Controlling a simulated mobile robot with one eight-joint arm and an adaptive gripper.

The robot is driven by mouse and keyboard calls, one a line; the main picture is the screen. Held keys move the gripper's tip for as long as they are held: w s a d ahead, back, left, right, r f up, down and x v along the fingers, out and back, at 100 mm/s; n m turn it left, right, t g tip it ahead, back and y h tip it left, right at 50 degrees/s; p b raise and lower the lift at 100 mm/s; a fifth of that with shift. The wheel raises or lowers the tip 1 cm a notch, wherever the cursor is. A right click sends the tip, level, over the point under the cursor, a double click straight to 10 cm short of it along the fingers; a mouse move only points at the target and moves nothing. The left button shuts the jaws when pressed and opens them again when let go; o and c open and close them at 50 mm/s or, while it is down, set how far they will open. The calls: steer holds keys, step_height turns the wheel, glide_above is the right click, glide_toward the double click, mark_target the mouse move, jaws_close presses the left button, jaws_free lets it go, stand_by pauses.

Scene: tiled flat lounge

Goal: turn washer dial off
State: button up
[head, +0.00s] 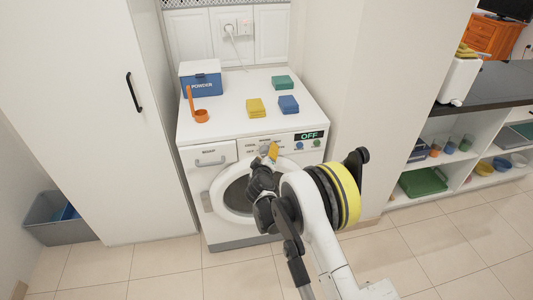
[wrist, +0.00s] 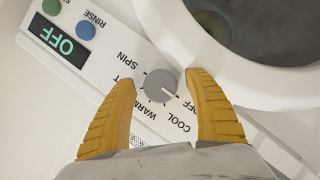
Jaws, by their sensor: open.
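The white washer (head: 222,189) stands against the back wall with its round door and control panel facing me. Its grey dial (wrist: 160,85) sits on the panel in the wrist view, ringed by labels including SPIN, WARM, COOL and OFF. The dial's white mark points to the lower right, toward the OFF label. The panel display (wrist: 62,39) reads OFF, as it does in the head view (head: 309,135). My gripper (wrist: 163,80) is open, its yellow fingertips on either side of the dial. Contact cannot be told. In the head view my gripper (head: 272,151) hides the dial.
On the washer top are a blue powder box (head: 202,84), an orange scoop (head: 201,115), and yellow (head: 256,107), blue (head: 289,104) and green (head: 282,82) blocks. A tall white cabinet (head: 85,110) stands left. Shelves (head: 455,142) stand right. Tiled floor is clear in front.

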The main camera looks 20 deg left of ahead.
steer(key=v, duration=0.7)
steer(key=shift+s+d+r, duration=0.1)
steer(key=shift+s, duration=0.05)
steer(key=w+d+r+m+g+h, duration=0.1)
steer(key=w+d+r+m+h, duration=0.15)
steer(key=d+r, duration=0.9)
steer(key=s+d+r+m+g+h, duration=0.1)
steer(key=s+d+r+m, duration=0.15)
steer(key=d+r, duration=0.45)
steer(key=s+d+r+m+g+h, duration=0.1)
steer(key=s+d+r+m, duration=0.2)
steer(key=d, duration=0.8)
steer(key=s+d+m+g, duration=0.1)
steer(key=s+d, duration=0.4)
steer(key=s, duration=0.5)
steer(key=s+d+m+g, duration=0.1)
steer(key=s+d, duration=0.4)
steer(key=s, duration=0.5)
steer(key=s+d+m+g, duration=0.2)
steer(key=s+d, duration=0.3)
steer(key=s, duration=0.5)
steer(key=shift+s+d+f+m+y, duration=0.2)
steer(key=shift+s+f+m+y, duration=0.05)
steer(key=shift+f+m+y, duration=0.1)
